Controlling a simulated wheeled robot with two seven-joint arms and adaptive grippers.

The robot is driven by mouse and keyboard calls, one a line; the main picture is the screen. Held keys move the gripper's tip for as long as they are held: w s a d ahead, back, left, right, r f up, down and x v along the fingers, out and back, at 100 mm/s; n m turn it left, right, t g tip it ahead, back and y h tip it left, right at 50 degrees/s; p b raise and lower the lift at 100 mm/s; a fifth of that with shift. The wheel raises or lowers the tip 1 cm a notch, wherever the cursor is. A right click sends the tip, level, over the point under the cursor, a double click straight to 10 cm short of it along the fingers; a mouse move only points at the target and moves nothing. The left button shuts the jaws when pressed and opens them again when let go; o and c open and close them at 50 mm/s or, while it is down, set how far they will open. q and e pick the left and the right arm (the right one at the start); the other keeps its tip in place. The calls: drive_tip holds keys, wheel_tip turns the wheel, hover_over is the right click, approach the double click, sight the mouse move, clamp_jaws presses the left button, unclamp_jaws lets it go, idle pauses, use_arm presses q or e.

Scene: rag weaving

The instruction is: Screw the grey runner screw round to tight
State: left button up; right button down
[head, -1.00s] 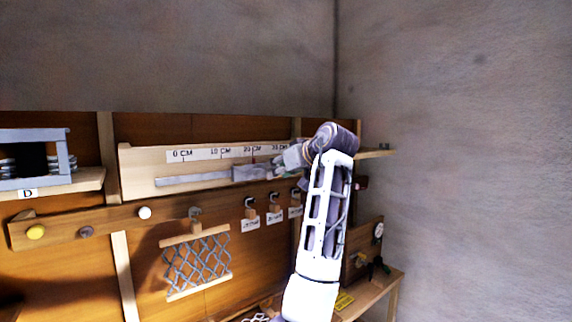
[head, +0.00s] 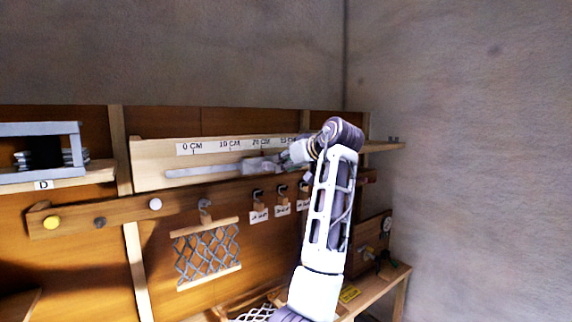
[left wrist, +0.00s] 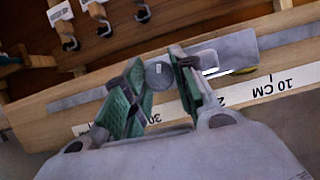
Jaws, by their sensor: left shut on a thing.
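The grey runner (head: 258,164) sits on a long grey rail (head: 200,172) on the pale scale board, below the 20 CM mark. The round grey runner screw (left wrist: 158,75) shows in the left wrist view, between the green-padded fingers of my left gripper (left wrist: 160,68). The screw is too small to make out there. My right gripper is not in view.
The scale board (head: 150,160) is on the wooden wall panel. Below it are hooks with labels (head: 259,217), a hanging mesh (head: 207,252) and a peg rail (head: 75,219). A grey frame (head: 40,128) stands on the left shelf. A small bench (head: 385,285) is at lower right.

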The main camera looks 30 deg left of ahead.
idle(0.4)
use_arm(q)
drive_tip(key=shift+w+m+g+y, duration=0.1)
drive_tip(key=shift+m+g+y, duration=0.3)
drive_tip(key=shift+m+g, duration=0.6)
drive_tip(key=shift+m, duration=0.3)
drive_tip(key=shift+w+d+m+g+y, duration=0.1)
drive_tip(key=shift+m+g+y, duration=0.4)
drive_tip(key=shift+m, duration=0.7)
drive_tip(key=shift+f+m+g+y, duration=0.15)
drive_tip(key=shift+m+g+y, duration=0.45)
drive_tip(key=shift+m, duration=0.7)
drive_tip(key=o, duration=0.8)
drive_tip(key=shift+w, duration=0.1)
